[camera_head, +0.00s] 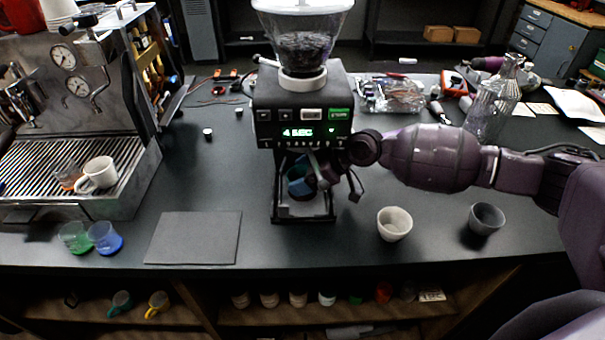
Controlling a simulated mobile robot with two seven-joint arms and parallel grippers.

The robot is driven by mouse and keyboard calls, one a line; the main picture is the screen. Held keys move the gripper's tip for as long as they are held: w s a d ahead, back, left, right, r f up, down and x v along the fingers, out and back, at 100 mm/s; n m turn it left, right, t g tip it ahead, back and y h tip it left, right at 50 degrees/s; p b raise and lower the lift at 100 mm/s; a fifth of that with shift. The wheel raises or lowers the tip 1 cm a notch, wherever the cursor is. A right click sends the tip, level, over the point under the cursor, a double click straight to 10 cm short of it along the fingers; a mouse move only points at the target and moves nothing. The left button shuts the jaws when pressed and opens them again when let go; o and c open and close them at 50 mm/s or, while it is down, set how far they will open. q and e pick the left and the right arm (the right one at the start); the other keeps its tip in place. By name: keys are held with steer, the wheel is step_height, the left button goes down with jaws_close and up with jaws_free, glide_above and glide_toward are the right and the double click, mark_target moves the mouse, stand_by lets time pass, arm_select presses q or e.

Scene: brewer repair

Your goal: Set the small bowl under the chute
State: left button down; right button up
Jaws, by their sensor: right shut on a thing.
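The grinder (262,130) stands in the middle of the counter, with a clear hopper on top and a lit display. A small blue-teal bowl (297,183) is in the space under its chute, above the grinder's base tray (303,209). My right arm comes in from the right, and my right gripper (318,172) is shut on the bowl's right side. The bowl looks tilted, and the fingers hide part of it. I cannot tell whether it touches the tray. My left gripper is not in view.
A white cup (394,224) and a grey cup (487,218) stand right of the grinder, below my right arm. A glass bottle (492,100) stands behind the arm. A grey mat (194,238) lies left, near the espresso machine (120,200). Green and blue glasses stand at the front left.

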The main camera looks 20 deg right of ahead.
steer(key=shift+d, duration=0.1)
steer(key=o, duration=0.6)
steer(key=shift+f, duration=0.2)
steer(key=o, duration=0.5)
steer(key=shift+r, duration=0.1)
steer(key=shift+c, duration=0.2)
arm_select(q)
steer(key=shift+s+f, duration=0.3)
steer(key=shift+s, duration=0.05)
